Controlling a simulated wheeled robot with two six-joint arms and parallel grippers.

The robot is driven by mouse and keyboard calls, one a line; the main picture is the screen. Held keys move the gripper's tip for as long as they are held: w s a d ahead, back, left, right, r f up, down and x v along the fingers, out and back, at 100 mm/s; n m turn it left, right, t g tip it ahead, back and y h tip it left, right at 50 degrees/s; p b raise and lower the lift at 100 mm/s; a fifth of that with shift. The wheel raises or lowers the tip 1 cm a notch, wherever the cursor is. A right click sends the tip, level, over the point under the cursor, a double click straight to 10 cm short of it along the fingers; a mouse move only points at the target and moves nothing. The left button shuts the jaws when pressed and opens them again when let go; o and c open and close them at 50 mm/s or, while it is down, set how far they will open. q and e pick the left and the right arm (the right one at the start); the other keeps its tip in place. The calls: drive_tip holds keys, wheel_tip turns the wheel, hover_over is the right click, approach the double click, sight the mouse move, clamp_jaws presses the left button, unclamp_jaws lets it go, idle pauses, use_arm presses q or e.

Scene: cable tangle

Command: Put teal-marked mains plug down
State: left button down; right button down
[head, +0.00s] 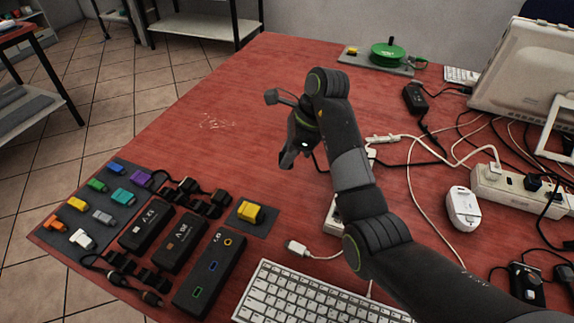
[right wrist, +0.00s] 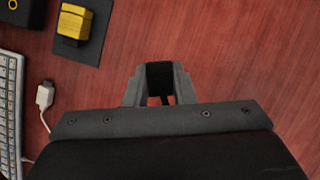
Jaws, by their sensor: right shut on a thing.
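My right gripper (head: 291,156) hangs over the bare middle of the red table, pointing down. It is shut on a dark thing, which I take to be the mains plug (right wrist: 160,76), black between the two fingers in the right wrist view. No teal mark shows on it, and the fingers hide most of it. A short dark cable (head: 319,161) shows just behind the gripper. I cannot tell whether the plug touches the table. My left gripper is not in view.
A yellow block (head: 250,211) sits on a small mat. A keyboard (head: 305,295), white connector (head: 297,247), power strip (head: 520,190) and tangled cables lie in front and right. The table's back left (head: 240,90) is clear.

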wheel_tip(320, 180, down, 3)
drive_tip(key=shift+f, duration=0.2)
drive_tip(key=shift+f, duration=0.2)
drive_tip(key=c, duration=1.2)
unclamp_jaws()
drive_tip(key=shift+r, duration=0.1)
drive_tip(key=shift+r, duration=0.1)
